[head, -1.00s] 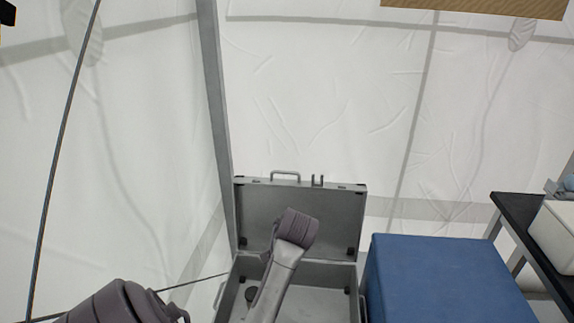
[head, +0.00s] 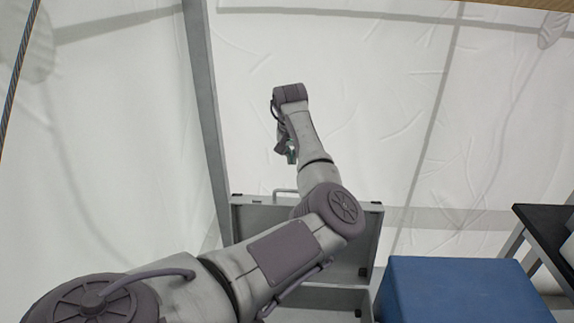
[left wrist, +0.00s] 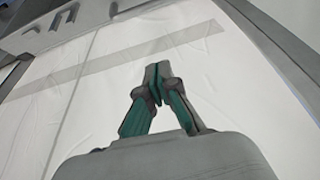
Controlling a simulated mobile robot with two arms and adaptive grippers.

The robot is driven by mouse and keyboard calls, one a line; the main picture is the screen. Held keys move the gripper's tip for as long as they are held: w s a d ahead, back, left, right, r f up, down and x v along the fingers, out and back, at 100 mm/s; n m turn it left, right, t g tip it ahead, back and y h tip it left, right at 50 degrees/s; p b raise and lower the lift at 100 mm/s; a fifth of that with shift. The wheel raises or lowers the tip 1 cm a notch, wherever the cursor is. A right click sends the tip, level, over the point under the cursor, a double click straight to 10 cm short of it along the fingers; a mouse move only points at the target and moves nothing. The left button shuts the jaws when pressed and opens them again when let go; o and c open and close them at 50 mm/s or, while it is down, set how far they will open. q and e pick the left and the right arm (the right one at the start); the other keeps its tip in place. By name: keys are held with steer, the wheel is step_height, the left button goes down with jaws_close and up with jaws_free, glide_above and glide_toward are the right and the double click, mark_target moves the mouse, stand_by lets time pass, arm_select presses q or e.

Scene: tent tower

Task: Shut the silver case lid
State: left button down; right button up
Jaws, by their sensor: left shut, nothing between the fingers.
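The silver case stands open in the head view, with its lid (head: 368,232) upright at the back and its lower half (head: 328,299) partly hidden by my left arm. My left gripper (head: 291,154) appears above the lid's top edge in the head view, against the white tent wall, small and partly hidden by my wrist. In the left wrist view its fingers (left wrist: 157,72) are shut with nothing between them. A grey part with a handle and latches, which looks like the lid (left wrist: 92,14), shows at the top left there, apart from the fingers. My right gripper is out of view.
A blue box (head: 460,290) stands close to the right of the case. A dark-topped table (head: 545,222) is farther right. A grey tent pole (head: 205,120) rises behind the case on the left, with white tent wall (head: 390,100) behind.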

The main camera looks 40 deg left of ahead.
arm_select(q)
steer(key=f+p, duration=0.1)
steer(key=f, duration=0.1)
steer(key=f+p, duration=0.1)
steer(key=f, duration=0.2)
steer(key=s+d+f+p, duration=0.1)
steer(key=f, duration=0.2)
steer(key=shift+d+p, duration=0.1)
steer(key=shift+p, duration=0.3)
steer(key=shift+s, duration=0.1)
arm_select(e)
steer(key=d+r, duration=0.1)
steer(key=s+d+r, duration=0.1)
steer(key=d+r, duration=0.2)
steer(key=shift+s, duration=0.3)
arm_select(q)
steer(key=shift+f, duration=0.1)
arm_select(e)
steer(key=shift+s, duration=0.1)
